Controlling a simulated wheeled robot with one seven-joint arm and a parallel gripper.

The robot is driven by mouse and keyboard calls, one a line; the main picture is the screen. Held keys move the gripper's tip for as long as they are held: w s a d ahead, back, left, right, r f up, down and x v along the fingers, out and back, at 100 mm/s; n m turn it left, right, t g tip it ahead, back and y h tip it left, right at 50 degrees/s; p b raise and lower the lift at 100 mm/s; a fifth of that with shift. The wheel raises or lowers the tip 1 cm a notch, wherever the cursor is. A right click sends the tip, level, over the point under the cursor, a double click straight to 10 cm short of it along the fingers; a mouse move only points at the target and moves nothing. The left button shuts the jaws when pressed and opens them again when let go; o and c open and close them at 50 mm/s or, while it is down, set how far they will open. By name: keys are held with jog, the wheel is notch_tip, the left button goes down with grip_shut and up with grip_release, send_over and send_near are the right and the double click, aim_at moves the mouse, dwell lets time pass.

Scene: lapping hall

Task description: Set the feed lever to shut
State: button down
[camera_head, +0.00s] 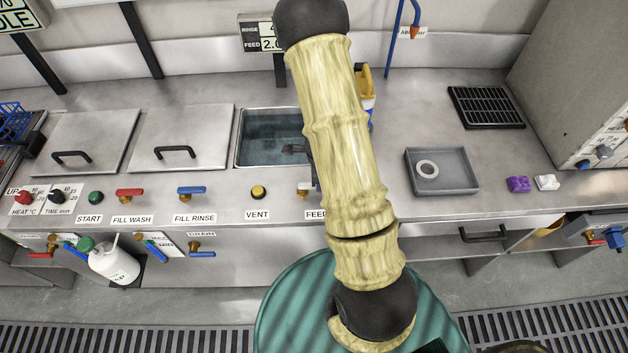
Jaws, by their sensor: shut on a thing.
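The feed lever (303,191) is on the front strip of the bench, above the FEED label (315,214). A pale handle part and a bit of brass show at the left edge of my arm. The rest of the lever is hidden behind the arm, so I cannot tell which way it points. My gripper is not clearly seen; my arm covers the area around the lever. A small dark piece shows left of the arm, over the open tank (262,140), and I cannot tell what it is.
Red FILL WASH (130,193) and blue FILL RINSE (191,191) levers and the yellow VENT knob (258,192) stand left of it. A grey tray (460,184) with a pale ring lies right. A green drum (290,300) stands in front. A white bottle (115,263) is below left.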

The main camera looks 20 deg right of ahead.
dwell(0.3)
jog(key=c, duration=1.3)
grip_release()
notch_tip(320, 180, up, 17)
jog(key=p, duration=0.2)
jog(key=shift+r+p, duration=0.2)
jog(key=shift+p, duration=0.2)
